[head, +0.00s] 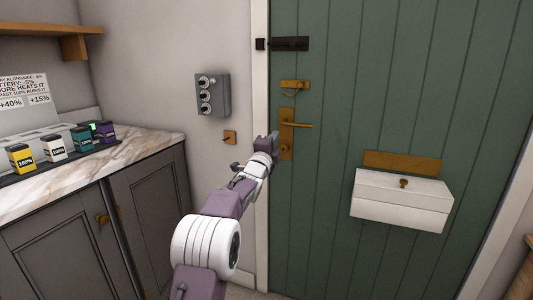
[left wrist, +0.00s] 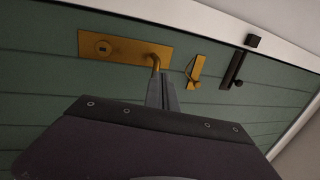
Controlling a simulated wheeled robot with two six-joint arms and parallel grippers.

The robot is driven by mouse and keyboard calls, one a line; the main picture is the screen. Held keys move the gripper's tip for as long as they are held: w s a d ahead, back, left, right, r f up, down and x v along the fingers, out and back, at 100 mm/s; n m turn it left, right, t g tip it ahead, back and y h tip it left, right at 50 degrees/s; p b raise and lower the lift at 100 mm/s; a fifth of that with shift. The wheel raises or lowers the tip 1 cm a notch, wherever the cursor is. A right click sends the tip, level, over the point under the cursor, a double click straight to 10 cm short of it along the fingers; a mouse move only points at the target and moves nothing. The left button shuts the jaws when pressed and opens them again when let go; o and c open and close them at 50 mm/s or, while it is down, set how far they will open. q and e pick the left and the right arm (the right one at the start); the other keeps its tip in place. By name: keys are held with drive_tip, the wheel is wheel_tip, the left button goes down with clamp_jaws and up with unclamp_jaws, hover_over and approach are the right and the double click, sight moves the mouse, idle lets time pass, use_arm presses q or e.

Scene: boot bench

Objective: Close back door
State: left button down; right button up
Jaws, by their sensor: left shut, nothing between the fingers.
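The green back door (head: 345,115) stands in its white frame in the head view and looks shut or nearly so. Its brass lever handle (head: 300,125) sits on a brass plate near the left edge. A brass chain fitting (head: 294,85) and a black bolt (head: 290,44) are above it. My left gripper (head: 274,138) is shut and empty, close to the handle plate. In the left wrist view the gripper (left wrist: 161,82) is near the handle's lever (left wrist: 155,62); I cannot tell whether they touch. My right gripper is not in view.
A white letter box (head: 400,208) juts from the door at the right. A grey switch box (head: 211,95) is on the wall left of the frame. A marble counter (head: 140,143) with several coloured batteries stands at the left.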

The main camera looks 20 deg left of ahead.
use_arm(q)
drive_tip(key=s, duration=0.6)
drive_tip(key=shift+s+f, duration=0.3)
drive_tip(key=shift+f, duration=0.15)
drive_tip(key=shift+d, duration=0.1)
